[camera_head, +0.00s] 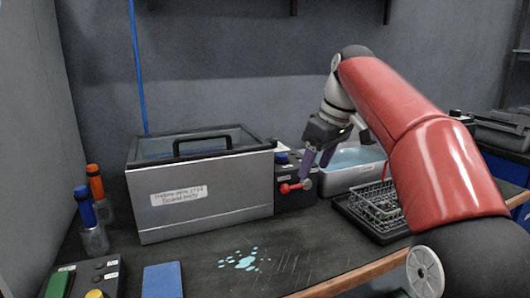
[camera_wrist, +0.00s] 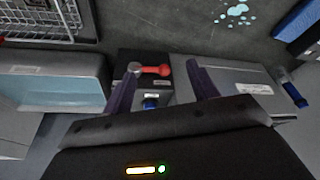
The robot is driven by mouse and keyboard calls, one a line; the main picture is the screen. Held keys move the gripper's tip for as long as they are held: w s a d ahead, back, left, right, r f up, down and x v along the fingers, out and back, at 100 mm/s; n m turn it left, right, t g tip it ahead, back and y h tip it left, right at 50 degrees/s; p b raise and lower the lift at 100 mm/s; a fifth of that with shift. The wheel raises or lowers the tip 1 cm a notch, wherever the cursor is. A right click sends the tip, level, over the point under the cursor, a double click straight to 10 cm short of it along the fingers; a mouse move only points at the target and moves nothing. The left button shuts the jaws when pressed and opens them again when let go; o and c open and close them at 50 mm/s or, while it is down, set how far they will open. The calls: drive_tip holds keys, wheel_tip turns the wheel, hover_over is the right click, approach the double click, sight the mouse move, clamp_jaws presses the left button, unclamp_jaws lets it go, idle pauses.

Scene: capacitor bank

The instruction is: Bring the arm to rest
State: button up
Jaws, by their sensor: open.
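My gripper (camera_head: 316,165) is at the end of my red arm, above and in front of a dark box (camera_head: 295,199) with a red lever (camera_head: 296,186). In the wrist view my gripper (camera_wrist: 158,82) shows two dark purple fingers spread apart, with nothing held between them. The red lever (camera_wrist: 153,71) and a blue knob (camera_wrist: 151,104) on the dark box lie beyond and between the fingers. In the head view one finger overlaps the lever; I cannot tell whether they touch.
A grey lidded box (camera_head: 205,195) stands left of the dark box. A pale blue basin (camera_head: 352,160) and a wire basket (camera_head: 378,203) are at right. Two bottles (camera_head: 92,238) stand at far left. A blue pad (camera_head: 162,280) and wet spots (camera_head: 240,262) lie at the front.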

drive_tip(key=s+d+f+m+t+h, duration=0.1)
drive_tip(key=s+f+m, duration=0.3)
drive_tip(key=s+f, duration=0.6)
drive_tip(key=s+d+f+m+t+h, duration=0.1)
drive_tip(key=s+f+m, duration=0.4)
drive_tip(key=s+f, duration=0.5)
drive_tip(key=s+d+t, duration=0.1)
drive_tip(key=s+d, duration=0.1)
drive_tip(key=s, duration=0.4)
drive_tip(key=shift+s+d+f+h, duration=0.2)
drive_tip(key=shift+s+f+h, duration=0.1)
drive_tip(key=shift+s, duration=0.05)
